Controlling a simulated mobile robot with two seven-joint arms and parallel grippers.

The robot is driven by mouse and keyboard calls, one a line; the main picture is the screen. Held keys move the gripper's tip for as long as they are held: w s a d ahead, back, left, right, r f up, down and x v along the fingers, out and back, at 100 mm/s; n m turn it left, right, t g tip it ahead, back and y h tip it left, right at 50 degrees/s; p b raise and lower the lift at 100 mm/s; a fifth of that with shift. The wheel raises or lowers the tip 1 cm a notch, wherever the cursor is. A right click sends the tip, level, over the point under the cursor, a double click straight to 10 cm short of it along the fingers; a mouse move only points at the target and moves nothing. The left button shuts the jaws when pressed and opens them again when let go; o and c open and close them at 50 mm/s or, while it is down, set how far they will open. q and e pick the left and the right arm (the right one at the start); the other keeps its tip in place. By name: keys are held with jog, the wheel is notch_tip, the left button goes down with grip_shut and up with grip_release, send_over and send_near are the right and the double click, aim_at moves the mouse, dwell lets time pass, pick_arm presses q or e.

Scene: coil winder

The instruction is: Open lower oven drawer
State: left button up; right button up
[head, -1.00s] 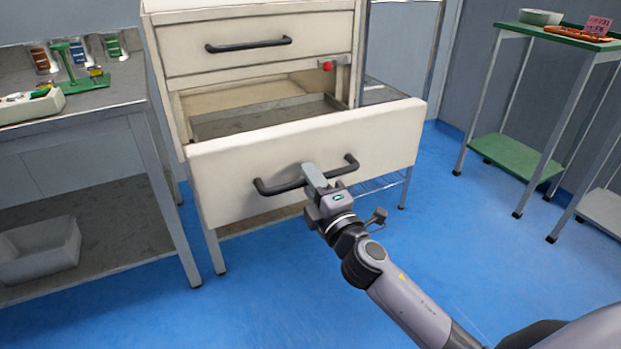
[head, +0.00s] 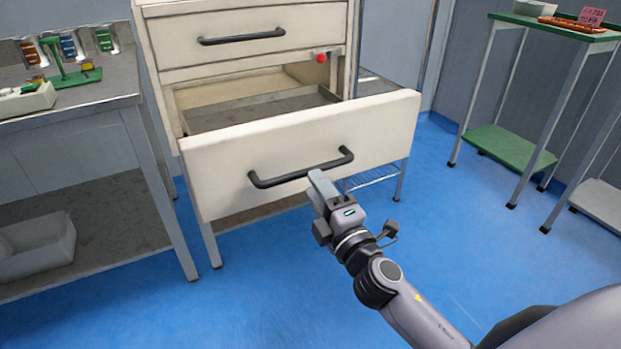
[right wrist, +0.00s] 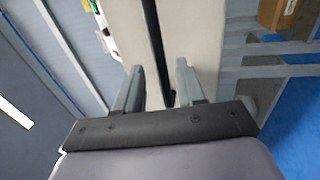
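The lower oven drawer (head: 390,130) is a cream front pulled well out of the cabinet, with a grey tray interior (head: 255,108) showing behind it. Its black bar handle (head: 268,182) runs across the front. My right gripper (head: 316,178) is just in front of and below the handle's right half, apart from it. In the right wrist view its two fingers (right wrist: 159,76) are spread with nothing gripped, and the dark handle (right wrist: 152,35) lies ahead, in line with the gap. My left gripper is out of view.
The upper drawer (head: 200,61) is shut, and a red button (head: 321,58) sits below it. A metal workbench (head: 125,98) stands close on the left and a green-topped stand (head: 560,32) on the right. Blue floor (head: 240,290) is clear in front.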

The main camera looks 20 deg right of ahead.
jog(key=shift+s+f, duration=0.15)
jog(key=shift+s, duration=0.85)
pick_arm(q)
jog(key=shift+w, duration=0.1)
pick_arm(e)
jog(key=s+a+f+m+g+y, duration=0.6)
jog(key=s+a+f+m+g, duration=0.3)
jog(key=s+a+m, duration=0.6)
pick_arm(q)
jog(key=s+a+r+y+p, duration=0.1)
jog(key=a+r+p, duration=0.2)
jog(key=p, duration=0.7)
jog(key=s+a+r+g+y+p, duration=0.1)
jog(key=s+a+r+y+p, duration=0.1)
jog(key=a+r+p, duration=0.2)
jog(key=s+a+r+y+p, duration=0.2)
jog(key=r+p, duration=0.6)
jog(key=p, duration=0.9)
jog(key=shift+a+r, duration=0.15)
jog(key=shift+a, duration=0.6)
pick_arm(e)
jog(key=s+d+r+h, duration=0.2)
jog(key=d+r, duration=0.4)
jog(key=r, duration=0.1)
jog(key=s+d+r+m+h, duration=0.1)
jog(key=s+d+r+h, duration=0.1)
jog(key=d+r, duration=0.4)
jog(key=shift+r+g+h, duration=0.3)
jog(key=shift+r+g, duration=0.1)
jog(key=shift+r, duration=0.15)
